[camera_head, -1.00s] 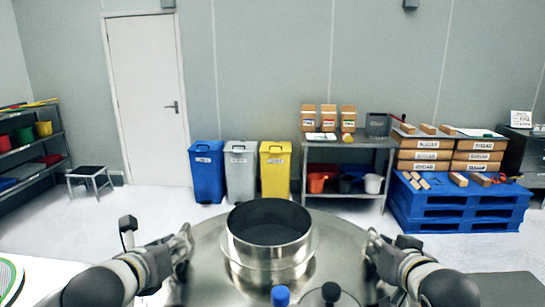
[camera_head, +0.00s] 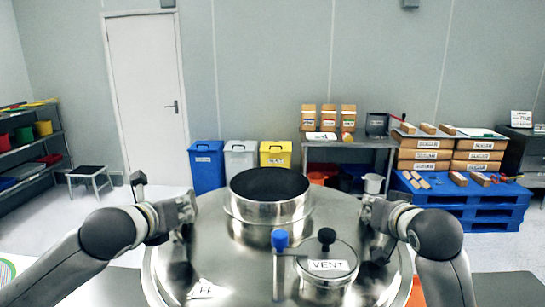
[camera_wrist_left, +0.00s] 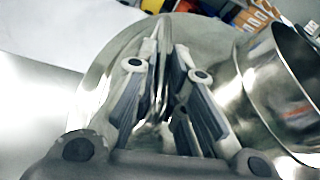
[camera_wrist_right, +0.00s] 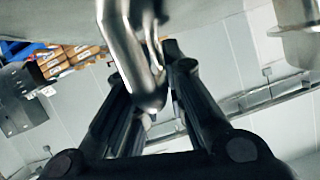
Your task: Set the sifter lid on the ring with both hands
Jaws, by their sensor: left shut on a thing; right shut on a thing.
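The sifter lid (camera_head: 210,255) is a wide shiny steel dome with a tall open collar (camera_head: 268,213) on top, a labelled vent cap (camera_head: 330,267) and a blue-tipped fitting (camera_head: 279,240). My left gripper (camera_head: 188,208) is shut on the lid's left edge, where its fingers (camera_wrist_left: 163,80) close on a steel part in the left wrist view. My right gripper (camera_head: 368,212) is shut on the right edge, on a bent steel handle (camera_wrist_right: 128,55) seen in the right wrist view. The lid looks about level. I cannot make out the ring; the lid may cover it.
A blue bin (camera_head: 207,168), a grey bin (camera_head: 240,157) and a yellow bin (camera_head: 275,154) stand by the back wall. A steel table (camera_head: 350,142) and a blue pallet (camera_head: 470,205) with boxes are at the right. A shelf (camera_head: 30,150) is far left. Floor lies between.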

